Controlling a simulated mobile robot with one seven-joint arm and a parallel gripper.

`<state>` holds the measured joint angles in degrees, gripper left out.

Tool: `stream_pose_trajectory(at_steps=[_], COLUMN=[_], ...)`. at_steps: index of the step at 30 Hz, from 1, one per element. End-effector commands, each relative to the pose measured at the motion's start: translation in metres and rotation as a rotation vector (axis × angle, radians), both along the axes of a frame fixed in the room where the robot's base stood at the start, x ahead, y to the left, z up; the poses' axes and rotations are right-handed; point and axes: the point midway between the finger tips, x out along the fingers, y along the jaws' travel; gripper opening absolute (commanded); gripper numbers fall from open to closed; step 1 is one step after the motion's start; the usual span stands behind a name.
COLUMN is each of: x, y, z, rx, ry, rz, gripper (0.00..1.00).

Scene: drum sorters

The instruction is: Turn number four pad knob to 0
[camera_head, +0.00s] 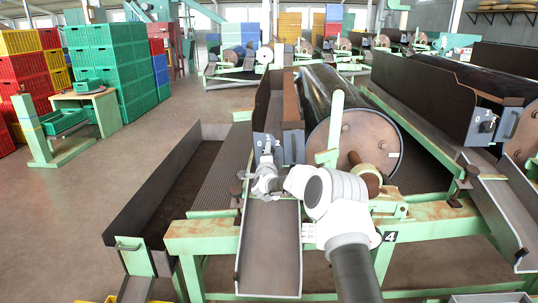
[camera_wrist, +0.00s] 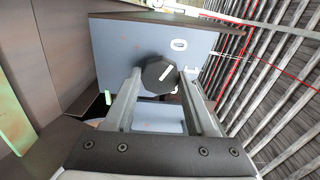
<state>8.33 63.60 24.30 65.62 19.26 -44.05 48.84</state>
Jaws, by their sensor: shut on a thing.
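The black many-sided knob (camera_wrist: 158,76) sits on a grey panel (camera_wrist: 118,55) in the wrist view. Its white pointer line slants up and to the right. A white "0" mark (camera_wrist: 179,44) is on the panel above and right of the knob. My gripper (camera_wrist: 161,82) has one finger on each side of the knob and is shut on it. In the head view my gripper (camera_head: 264,172) is at the small grey panel (camera_head: 257,145) left of the drum. A "4" plate (camera_head: 390,236) is on the green frame there. The knob is hard to make out in that view.
The large dark drum (camera_head: 355,132) stands just right of the panel. A grey chute (camera_head: 268,255) slopes down below my gripper. A similar machine with its own panel (camera_head: 482,125) is at the right. Open floor (camera_head: 130,155) lies to the left.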

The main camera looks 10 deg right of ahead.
Motion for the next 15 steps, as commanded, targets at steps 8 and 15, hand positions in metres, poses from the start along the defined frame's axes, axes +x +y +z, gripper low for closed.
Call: stream_pose_trajectory(at_steps=[8,15], x=[-0.0002,0.0], y=[-0.0002,-0.0001], z=[-0.0008,-0.0004], rx=[-0.003,-0.001], ry=[0.002,0.0], rz=[0.0,0.0], gripper=[0.76,0.86])
